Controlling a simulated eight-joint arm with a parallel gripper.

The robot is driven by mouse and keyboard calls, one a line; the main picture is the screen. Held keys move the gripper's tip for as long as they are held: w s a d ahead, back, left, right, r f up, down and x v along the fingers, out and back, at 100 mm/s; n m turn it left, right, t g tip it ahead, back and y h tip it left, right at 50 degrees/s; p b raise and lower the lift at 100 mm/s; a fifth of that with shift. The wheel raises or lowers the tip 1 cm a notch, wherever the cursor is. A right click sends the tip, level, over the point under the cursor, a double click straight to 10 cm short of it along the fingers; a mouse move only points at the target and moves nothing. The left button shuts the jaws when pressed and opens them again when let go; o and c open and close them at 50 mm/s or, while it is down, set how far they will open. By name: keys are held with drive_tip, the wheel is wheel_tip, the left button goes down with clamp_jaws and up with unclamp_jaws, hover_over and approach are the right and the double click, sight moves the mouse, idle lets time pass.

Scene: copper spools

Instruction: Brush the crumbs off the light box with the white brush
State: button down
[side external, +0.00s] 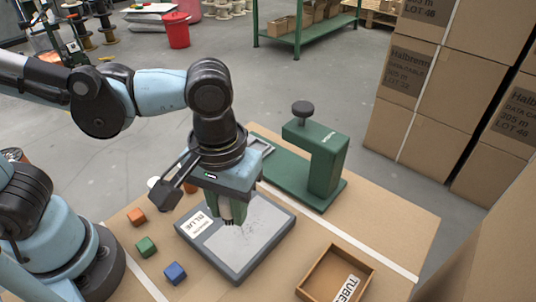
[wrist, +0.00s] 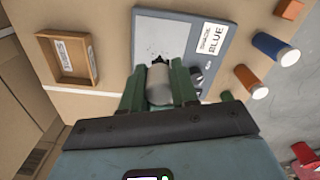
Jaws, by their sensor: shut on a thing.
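The light box (side external: 262,232) is a flat grey box on the cardboard-brown table. Its pale top shows small dark specks, and a white label reading BLUE is at its left end. It also shows in the wrist view (wrist: 152,36). My gripper (side external: 232,213) is over the box, pointing down. In the wrist view its green fingers (wrist: 159,86) are shut on the pale cylindrical handle of the white brush (wrist: 159,84). Dark bristles show past the handle, low over the box top. I cannot tell whether they touch it.
Orange (side external: 136,217), green (side external: 146,246) and blue (side external: 176,273) cubes lie left of the box. An open tray labelled TUBES (side external: 314,277) stands at right front. A green press-like stand (side external: 325,165) is behind.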

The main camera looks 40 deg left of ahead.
sight(261, 217)
drive_tip(key=shift+a+f, duration=0.1)
drive_tip(key=shift+f, duration=2.6)
drive_tip(key=shift+f, duration=1.1)
drive_tip(key=shift+w+r, duration=0.1)
drive_tip(key=shift+w, duration=3.65)
drive_tip(key=shift+s, duration=0.1)
